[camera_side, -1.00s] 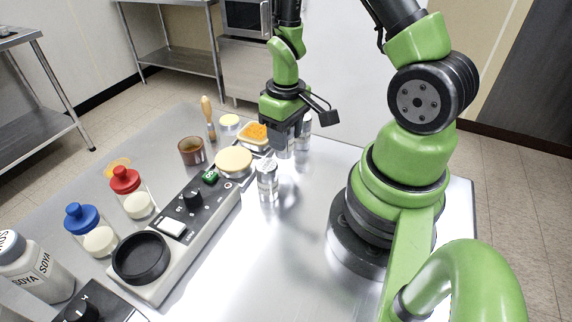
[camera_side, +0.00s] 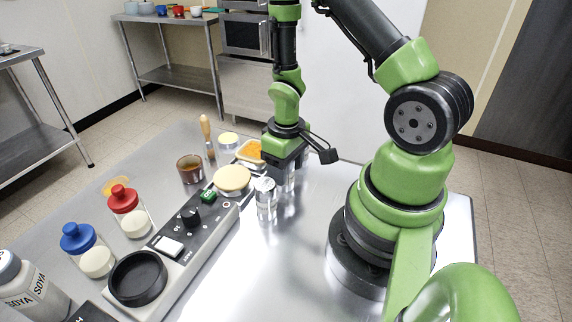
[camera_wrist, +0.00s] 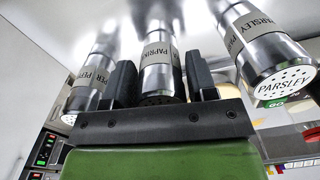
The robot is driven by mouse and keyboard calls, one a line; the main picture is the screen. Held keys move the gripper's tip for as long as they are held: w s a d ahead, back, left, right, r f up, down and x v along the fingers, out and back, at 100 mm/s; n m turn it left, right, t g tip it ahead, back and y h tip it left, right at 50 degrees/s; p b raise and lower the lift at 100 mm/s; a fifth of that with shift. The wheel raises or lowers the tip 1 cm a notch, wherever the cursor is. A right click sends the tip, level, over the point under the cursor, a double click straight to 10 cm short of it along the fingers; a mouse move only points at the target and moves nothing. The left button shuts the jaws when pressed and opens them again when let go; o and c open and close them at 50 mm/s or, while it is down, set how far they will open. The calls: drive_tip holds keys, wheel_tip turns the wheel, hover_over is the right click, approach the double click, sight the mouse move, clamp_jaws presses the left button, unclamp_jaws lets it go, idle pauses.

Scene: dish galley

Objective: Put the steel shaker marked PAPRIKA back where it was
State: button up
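The steel PAPRIKA shaker (camera_wrist: 160,72) is between my gripper's fingers in the wrist view, its label facing the camera and its holed cap towards the palm. In the side view my gripper (camera_side: 287,168) is low over the table and mostly hides this shaker. The PARSLEY shaker (camera_wrist: 262,45) stands to the right in the wrist view, and a shaker that reads as PEPPER (camera_wrist: 94,72) stands to the left. Whether PAPRIKA's base touches the table is unclear.
A nearby steel-topped shaker (camera_side: 265,195) stands just in front of my gripper. A long control panel (camera_side: 185,240) with a tan round pad (camera_side: 232,178) lies to the left. An orange-filled tray (camera_side: 249,151) is close behind. Bare table lies in front and right.

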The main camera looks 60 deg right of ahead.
drive_tip(key=shift+o, duration=1.1)
drive_tip(key=shift+r, duration=0.1)
drive_tip(key=shift+d+r, duration=0.1)
drive_tip(key=shift+r, duration=0.85)
wheel_tip(320, 180, up, 10)
drive_tip(key=shift+r, duration=0.2)
drive_tip(key=s+a+r+m+t+y, duration=0.1)
drive_tip(key=s+a+r+t, duration=0.2)
drive_tip(key=a+r, duration=0.2)
drive_tip(key=s+a+r+m+t, duration=0.1)
drive_tip(key=s+a+r+t, duration=0.3)
drive_tip(key=r, duration=0.6)
drive_tip(key=shift+a+r+y, duration=0.3)
drive_tip(key=shift+a+y, duration=0.1)
drive_tip(key=shift+a, duration=0.85)
